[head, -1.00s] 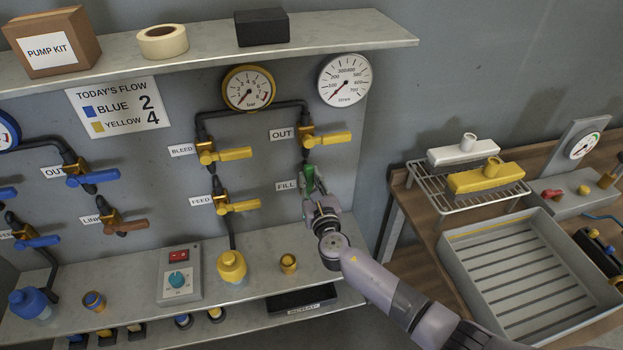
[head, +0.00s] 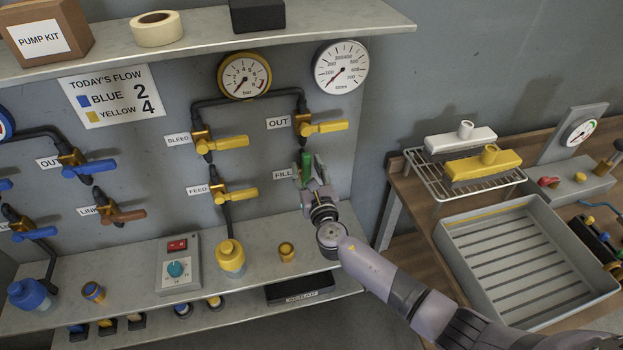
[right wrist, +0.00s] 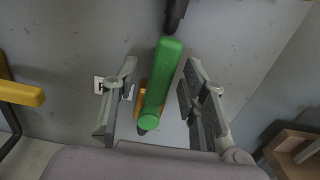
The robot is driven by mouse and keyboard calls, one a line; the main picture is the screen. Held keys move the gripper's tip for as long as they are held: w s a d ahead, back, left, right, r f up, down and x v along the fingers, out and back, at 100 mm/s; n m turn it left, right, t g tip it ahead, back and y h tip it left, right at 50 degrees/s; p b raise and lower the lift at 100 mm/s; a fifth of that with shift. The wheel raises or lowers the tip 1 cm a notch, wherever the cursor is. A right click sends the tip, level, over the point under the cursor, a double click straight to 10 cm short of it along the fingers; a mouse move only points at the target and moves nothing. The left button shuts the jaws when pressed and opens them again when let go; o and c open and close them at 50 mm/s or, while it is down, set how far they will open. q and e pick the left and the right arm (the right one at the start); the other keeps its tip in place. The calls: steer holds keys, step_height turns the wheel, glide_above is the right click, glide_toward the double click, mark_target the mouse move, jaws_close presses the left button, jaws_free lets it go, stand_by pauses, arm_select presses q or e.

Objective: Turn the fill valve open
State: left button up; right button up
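The fill valve's green handle (head: 306,165) is beside the FILL label (head: 284,174), on the pipe below the OUT valve on the yellow side of the panel. In the head view it stands roughly upright. My right gripper (head: 315,174) is just in front of it and partly hides its lower end. In the right wrist view the green handle (right wrist: 161,82) lies between the two spread fingers (right wrist: 158,95), with a gap on each side. The brass valve body shows partly behind it. My left gripper is not in view.
The yellow OUT lever (head: 323,127) is above, and the yellow FEED lever (head: 237,195) is to the left. The lower shelf (head: 205,275) holds a yellow bottle (head: 231,258) and a control box (head: 178,265). A grey tray (head: 525,260) is on the bench at right.

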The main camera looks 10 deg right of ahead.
steer(key=s, duration=1.1)
steer(key=shift+s+d, duration=0.25)
steer(key=shift+s, duration=0.1)
